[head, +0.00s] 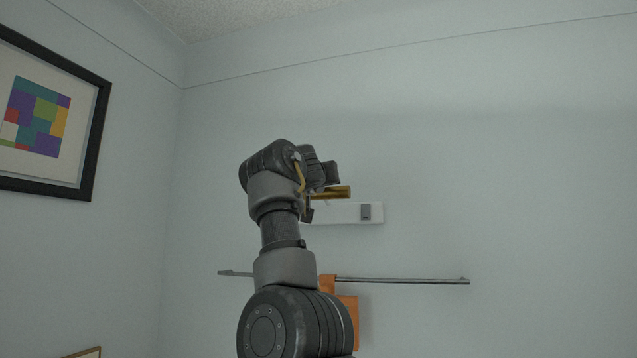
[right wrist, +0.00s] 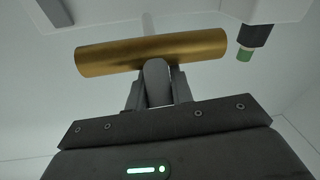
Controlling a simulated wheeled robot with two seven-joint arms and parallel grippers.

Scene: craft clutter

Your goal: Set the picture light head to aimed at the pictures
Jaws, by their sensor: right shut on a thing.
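The picture light head, a brass cylinder (head: 338,191), shows at the middle of the head view, just in front of a white wall plate (head: 346,214). In the right wrist view the brass cylinder (right wrist: 200,46) lies across the top, slightly tilted, with its right end higher. My right gripper (right wrist: 156,72) is shut on the cylinder near its middle. In the head view my right gripper (head: 313,190) partly hides the cylinder's left end and the plate's left end. My left gripper is not in view.
A grey metal rail (head: 410,281) runs along the wall below, with an orange thing (head: 347,318) hanging there, partly behind my arm. A black-framed colourful picture (head: 38,115) hangs on the left wall. In the wrist view a black part with a green tip (right wrist: 244,54) sits near the cylinder's right end.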

